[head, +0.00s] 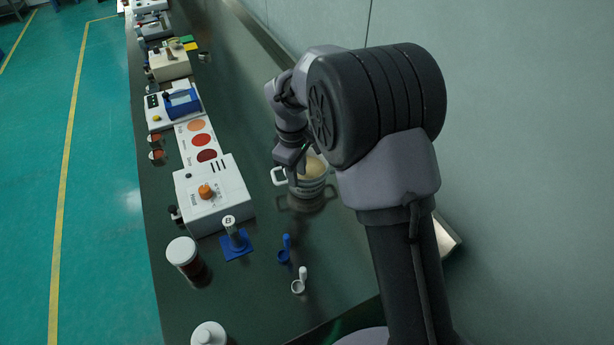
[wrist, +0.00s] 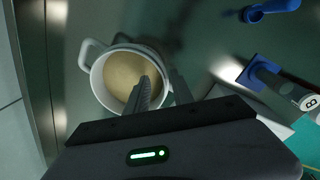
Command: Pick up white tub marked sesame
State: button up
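A white tub (head: 318,187) with side handles and beige contents stands on the dark bench; no sesame marking is readable. In the wrist view the tub (wrist: 97,88) shows from above, with a handle at its upper left. My gripper (head: 292,172) points down at the tub's near-left side in the head view. In the wrist view my gripper (wrist: 160,75) has its two fingers a little apart. One finger overlaps the beige contents and the other is outside the rim, with the tub wall between them. Whether they touch the wall is unclear.
A white machine box (head: 215,195) with an orange knob stands left of the tub. A white-lidded jar (head: 183,252), a stamp on a blue base (head: 235,240), a blue scoop (head: 285,247) and a white scoop (head: 299,283) stand nearer. The wall is close on the right.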

aim_at(297, 196)
jog(key=shift+s+f, duration=0.1)
jog(key=shift+f, duration=0.75)
jog(key=shift+s+a+f, duration=0.1)
jog(key=shift+a+f, duration=0.05)
jog(key=shift+a, duration=0.05)
jog(key=f+b, duration=0.2)
jog(key=f, duration=0.1)
jog(key=f+b, duration=0.1)
jog(key=f, duration=0.1)
jog(key=shift+w+f, duration=0.15)
jog(key=shift+w, duration=0.25)
jog(key=shift+r, duration=0.2)
grip_shut()
